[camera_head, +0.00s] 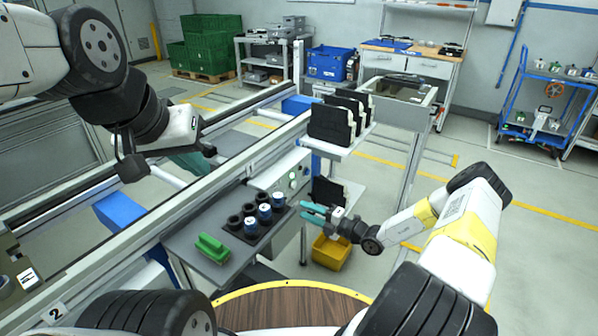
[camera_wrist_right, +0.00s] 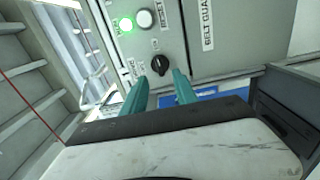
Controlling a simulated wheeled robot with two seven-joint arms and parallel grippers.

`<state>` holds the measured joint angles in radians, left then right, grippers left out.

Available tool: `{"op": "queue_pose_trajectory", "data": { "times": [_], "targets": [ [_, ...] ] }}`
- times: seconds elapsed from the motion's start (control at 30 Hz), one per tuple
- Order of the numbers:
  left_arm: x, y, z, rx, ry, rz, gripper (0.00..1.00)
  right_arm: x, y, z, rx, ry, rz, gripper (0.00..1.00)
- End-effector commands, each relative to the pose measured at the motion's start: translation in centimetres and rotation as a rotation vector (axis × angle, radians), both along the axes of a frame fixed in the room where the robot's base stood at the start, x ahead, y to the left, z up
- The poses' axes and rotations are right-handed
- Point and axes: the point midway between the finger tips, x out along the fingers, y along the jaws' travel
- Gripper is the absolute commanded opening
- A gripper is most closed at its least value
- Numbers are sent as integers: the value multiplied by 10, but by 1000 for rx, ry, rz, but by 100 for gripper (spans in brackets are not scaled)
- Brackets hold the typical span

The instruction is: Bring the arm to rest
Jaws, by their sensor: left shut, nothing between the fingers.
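My left arm comes in from the upper left, and its gripper (camera_head: 196,162) hangs over the conveyor rail, partly hidden by its own wrist; it is shut and empty. My right arm reaches in from the lower right. Its gripper (camera_head: 314,213) has teal fingers pointing left, beside the tray of cylinders. In the right wrist view the right gripper (camera_wrist_right: 160,92) has its two fingers apart with nothing between them. A control panel with a black knob (camera_wrist_right: 160,65) and a lit green button (camera_wrist_right: 126,24) lies beyond the fingertips.
A grey shelf (camera_head: 185,243) carries a green block (camera_head: 212,248) and a black tray of several cylinders. A yellow bin (camera_head: 331,252) is below the right gripper. Black cases (camera_head: 331,124) stand on a white shelf behind. A round wooden top (camera_head: 290,305) is at the front.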

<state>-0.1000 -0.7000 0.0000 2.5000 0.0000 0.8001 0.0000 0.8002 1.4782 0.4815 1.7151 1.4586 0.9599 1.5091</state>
Motion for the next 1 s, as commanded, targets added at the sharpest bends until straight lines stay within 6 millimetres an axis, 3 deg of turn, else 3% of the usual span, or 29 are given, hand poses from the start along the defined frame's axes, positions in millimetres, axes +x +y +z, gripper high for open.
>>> {"op": "queue_pose_trajectory", "data": {
  "times": [0.17, 0.37, 0.67, 1.0],
  "targets": [
    [0, 0, 0, 0, 0, 0, 0, -2, 3, 13, -56, -54, 44, 35],
    [0, 0, 0, 0, 0, 0, 0, -20, 18, 72, -326, -335, 274, 35],
    [0, 0, 0, 0, 0, 0, 0, -72, 29, 160, -741, -861, 679, 35],
    [0, 0, 0, 0, 0, 0, 0, -142, 18, 255, -1133, -1498, 1143, 35]
  ]
}}
